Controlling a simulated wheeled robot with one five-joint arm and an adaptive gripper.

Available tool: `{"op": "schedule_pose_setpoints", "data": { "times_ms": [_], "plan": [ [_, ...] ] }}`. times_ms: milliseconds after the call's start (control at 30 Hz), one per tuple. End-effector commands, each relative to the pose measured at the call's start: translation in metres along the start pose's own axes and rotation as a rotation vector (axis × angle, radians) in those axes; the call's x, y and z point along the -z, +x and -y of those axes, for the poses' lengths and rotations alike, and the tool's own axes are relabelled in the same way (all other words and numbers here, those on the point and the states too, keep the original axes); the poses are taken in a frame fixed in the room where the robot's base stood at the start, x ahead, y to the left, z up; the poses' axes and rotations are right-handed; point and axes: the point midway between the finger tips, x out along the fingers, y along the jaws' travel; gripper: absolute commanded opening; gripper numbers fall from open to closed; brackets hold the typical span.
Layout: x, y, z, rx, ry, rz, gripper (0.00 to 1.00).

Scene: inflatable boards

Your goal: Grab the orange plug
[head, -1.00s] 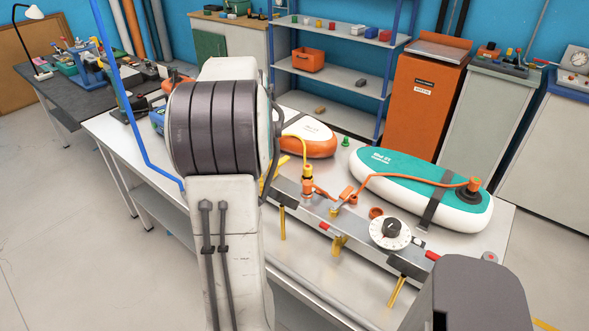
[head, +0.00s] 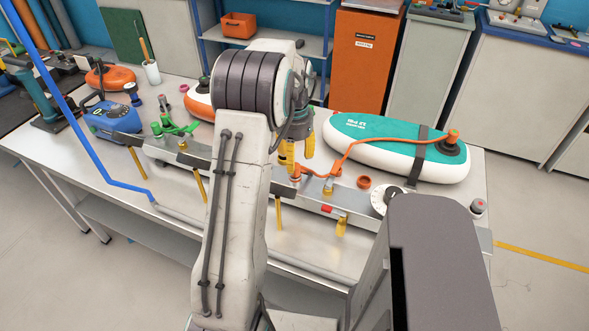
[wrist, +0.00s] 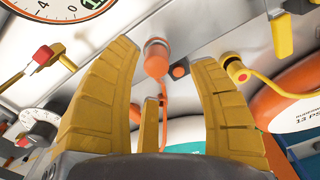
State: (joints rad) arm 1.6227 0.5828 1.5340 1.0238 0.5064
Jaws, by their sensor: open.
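In the wrist view, the orange plug (wrist: 157,60) sits against the grey metal rail, with its orange hose running down toward my gripper. My gripper (wrist: 168,75) has yellow fingers spread apart; the plug shows in the gap between the tips, and I see no grip on it. In the head view my gripper (head: 297,150) is partly hidden behind my arm, close above the rail. The orange hose (head: 385,138) runs from the teal-and-white board (head: 375,152) to the rail near the gripper; the plug is hard to make out there.
A white dial (wrist: 40,122) and a large gauge (wrist: 70,12) are left. A blue pump (head: 108,117) stands at the bench's left.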

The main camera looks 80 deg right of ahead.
Motion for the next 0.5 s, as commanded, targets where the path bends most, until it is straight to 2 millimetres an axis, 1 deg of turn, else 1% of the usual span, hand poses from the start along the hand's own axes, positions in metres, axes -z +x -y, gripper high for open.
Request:
{"op": "schedule_pose_setpoints", "data": {
  "times_ms": [167,300,500],
  "plan": [
    [-0.001,0.022,-0.006,-0.003,0.000,0.005,0.54],
    [0.000,0.036,-0.005,-0.001,-0.001,0.003,0.54],
    [0.000,0.043,-0.005,0.000,-0.001,0.001,0.54]
  ]
}}
